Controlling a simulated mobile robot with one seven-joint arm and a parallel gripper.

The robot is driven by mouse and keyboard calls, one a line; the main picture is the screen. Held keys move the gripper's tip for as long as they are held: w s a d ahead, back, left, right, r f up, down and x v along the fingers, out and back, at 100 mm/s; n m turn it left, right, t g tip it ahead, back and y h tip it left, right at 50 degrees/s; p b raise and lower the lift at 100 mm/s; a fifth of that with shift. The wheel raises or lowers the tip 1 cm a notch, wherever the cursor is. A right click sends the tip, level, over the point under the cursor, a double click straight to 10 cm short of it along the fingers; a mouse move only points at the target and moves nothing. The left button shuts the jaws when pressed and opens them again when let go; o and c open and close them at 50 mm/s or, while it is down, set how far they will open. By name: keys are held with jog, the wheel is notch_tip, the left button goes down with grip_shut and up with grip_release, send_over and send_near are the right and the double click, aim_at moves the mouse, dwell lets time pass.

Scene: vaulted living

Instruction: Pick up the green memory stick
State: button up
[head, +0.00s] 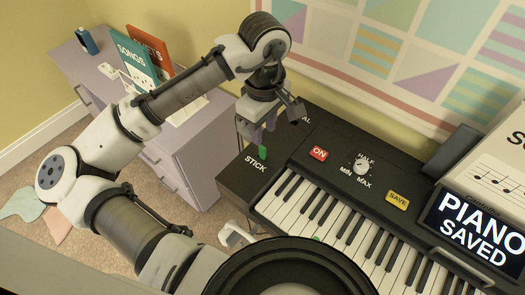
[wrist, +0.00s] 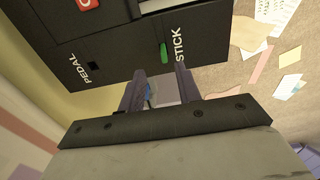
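The green memory stick (head: 263,152) stands out from the left end of the black piano keyboard (head: 240,183), by the word STICK. In the wrist view the green stick (wrist: 163,53) shows on the black panel beside the STICK label, just beyond my fingertips. My gripper (head: 254,136) is over the left end of the keyboard, close to the stick. In the wrist view my gripper (wrist: 160,74) is open, with an empty gap between its fingers that lines up with the stick. I cannot tell whether a finger touches the panel.
The keyboard has an ON button (head: 319,153), a knob, a SAVE button (head: 397,200) and a screen (head: 470,228) reading PIANO SAVED. A lilac cabinet (head: 185,165) with books on top stands left of the keyboard. Papers (wrist: 255,35) lie on the carpet.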

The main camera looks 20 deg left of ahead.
aim_at(263, 147)
jog(key=shift+s+f, duration=0.2)
jog(key=shift+f, duration=1.5)
jog(key=shift+s+f, duration=0.15)
jog(key=shift+f, duration=1.5)
grip_shut()
